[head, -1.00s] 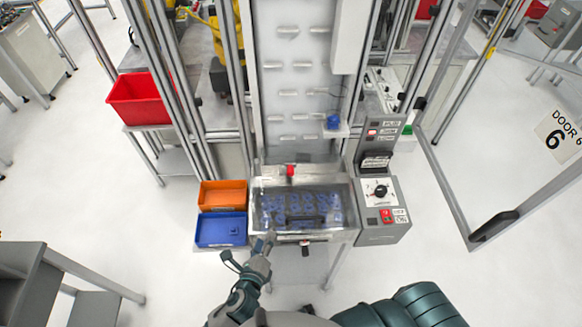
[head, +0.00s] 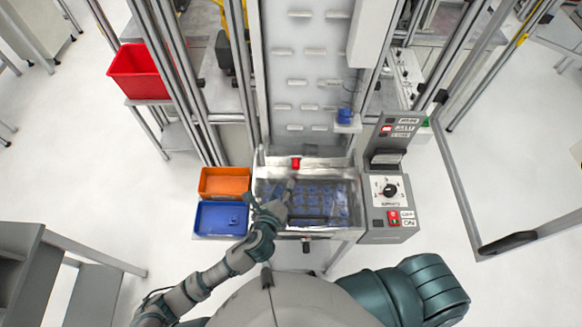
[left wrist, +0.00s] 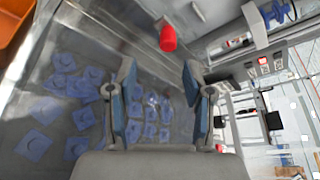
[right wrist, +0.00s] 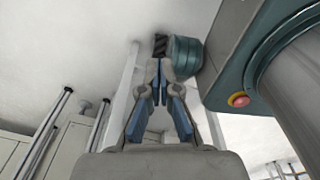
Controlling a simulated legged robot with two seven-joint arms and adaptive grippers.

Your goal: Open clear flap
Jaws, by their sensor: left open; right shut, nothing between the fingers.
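The clear flap (head: 335,212) lies over a grey bin at the foot of the tall white panel, with several blue pieces (head: 328,195) showing in the bin. I cannot tell from the head view whether the flap is raised at all. My left gripper (head: 288,190) is above the left part of the bin. In the left wrist view its fingers (left wrist: 160,85) are open and apart, with blue pieces beyond them; I see no grip on the flap. My right gripper (right wrist: 158,75) is shut and empty in the right wrist view, away from the bin.
A red knob (head: 296,163) sits at the bin's back edge. Orange (head: 225,182) and blue (head: 221,219) trays stand at its left. A control box (head: 391,205) with a dial stands at its right. An open door frame (head: 462,190) is farther right.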

